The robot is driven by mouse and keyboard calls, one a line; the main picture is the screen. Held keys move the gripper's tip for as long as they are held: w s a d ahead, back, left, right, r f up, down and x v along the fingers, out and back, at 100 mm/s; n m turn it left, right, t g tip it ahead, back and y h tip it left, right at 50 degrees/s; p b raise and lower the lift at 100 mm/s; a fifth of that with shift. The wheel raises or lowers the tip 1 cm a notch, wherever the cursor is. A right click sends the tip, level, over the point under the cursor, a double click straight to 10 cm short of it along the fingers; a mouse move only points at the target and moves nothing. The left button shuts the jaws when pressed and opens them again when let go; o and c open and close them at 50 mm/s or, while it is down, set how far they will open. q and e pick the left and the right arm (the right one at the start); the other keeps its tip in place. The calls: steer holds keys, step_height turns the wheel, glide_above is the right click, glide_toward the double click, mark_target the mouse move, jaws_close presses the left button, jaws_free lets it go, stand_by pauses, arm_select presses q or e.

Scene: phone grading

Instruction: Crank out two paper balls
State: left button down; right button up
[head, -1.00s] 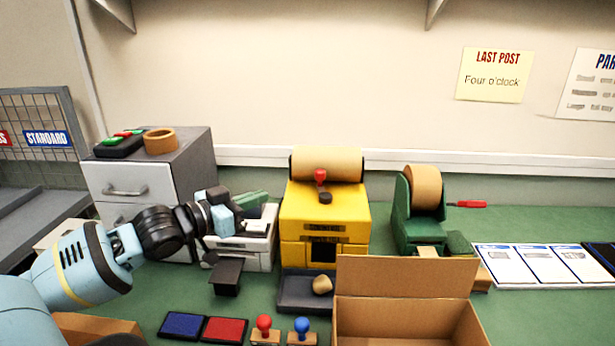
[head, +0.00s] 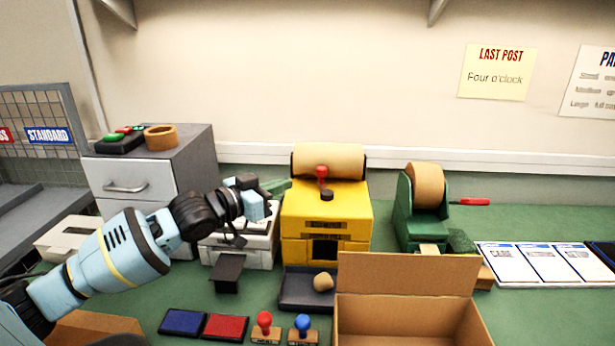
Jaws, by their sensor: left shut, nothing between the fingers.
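A yellow machine (head: 299,226) with a roll of brown paper (head: 328,162) on top stands at the middle of the bench. A red knob (head: 321,173) shows on its top, in front of the roll, with a dark hub below it. One crumpled paper ball (head: 323,282) lies in the dark tray (head: 294,299) in front of the machine's opening. My left gripper (head: 272,200) is shut and empty, just left of the yellow machine and above a white device. Its fingertips are partly hard to make out. My right gripper is not in view.
An open cardboard box (head: 408,275) stands in front, right of the tray. A white device (head: 255,243) is below my left gripper. A green tape dispenser (head: 404,222) stands to the right. Ink pads (head: 226,326) and stamps (head: 264,322) lie in front.

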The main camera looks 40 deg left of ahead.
mark_target(318, 172)
arm_select(q)
steer(key=shift+x, duration=3.9)
steer(key=shift+d+r, duration=0.1)
